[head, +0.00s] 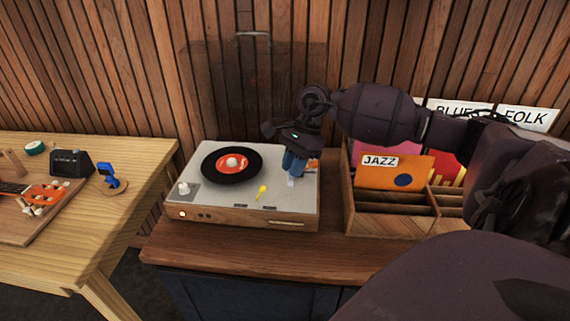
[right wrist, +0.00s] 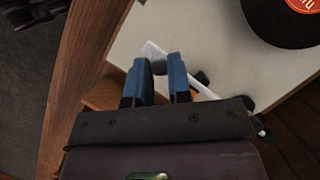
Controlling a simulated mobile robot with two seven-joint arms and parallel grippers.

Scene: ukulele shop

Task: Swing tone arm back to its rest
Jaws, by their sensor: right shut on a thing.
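The record player (head: 222,209) has a grey top and wooden sides. A black record with an orange label (head: 232,163) lies on its left part. My right gripper (head: 293,166) points down over the right part of the deck, its blue fingers shut on the white tone arm (head: 291,182). In the right wrist view the tone arm (right wrist: 152,49) passes between the fingers (right wrist: 156,75), which hide its middle. Its visible end is off the record (right wrist: 292,22). The arm's rest cannot be made out clearly. My left gripper is not in view.
A wooden record crate (head: 388,226) with a JAZZ sleeve (head: 395,173) stands close on the right. A light wooden table (head: 118,215) with ukulele parts is at the left.

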